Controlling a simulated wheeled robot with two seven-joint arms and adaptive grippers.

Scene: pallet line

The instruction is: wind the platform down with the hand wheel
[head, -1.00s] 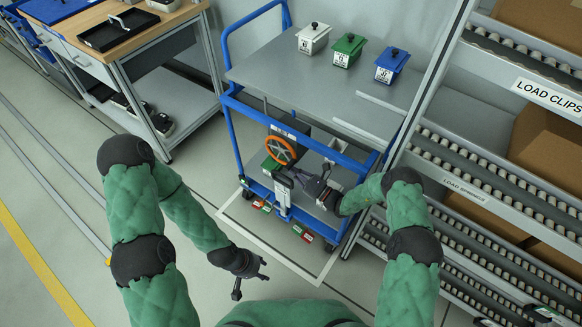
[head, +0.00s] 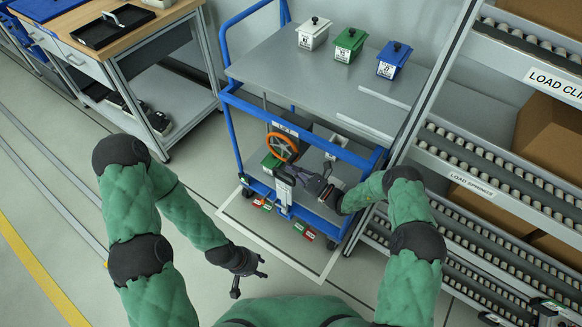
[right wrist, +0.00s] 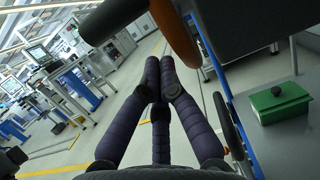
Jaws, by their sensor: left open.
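The orange hand wheel (head: 282,147) is on the front of the blue-framed trolley, below its grey platform (head: 285,75). My right gripper (head: 298,176) is beside the lower right of the wheel. Its fingers are small and partly hidden, so I cannot tell whether they touch or grip the wheel. In the right wrist view an orange piece (right wrist: 175,32) crosses the top close to the camera. My left gripper (head: 249,275) is open and empty, low over the floor in front of the trolley.
White (head: 314,34), green (head: 349,43) and blue (head: 394,59) lidded bins stand on the platform. A roller rack (head: 500,150) is close on the right. A workbench (head: 130,40) stands at the left. The floor at the front left is clear.

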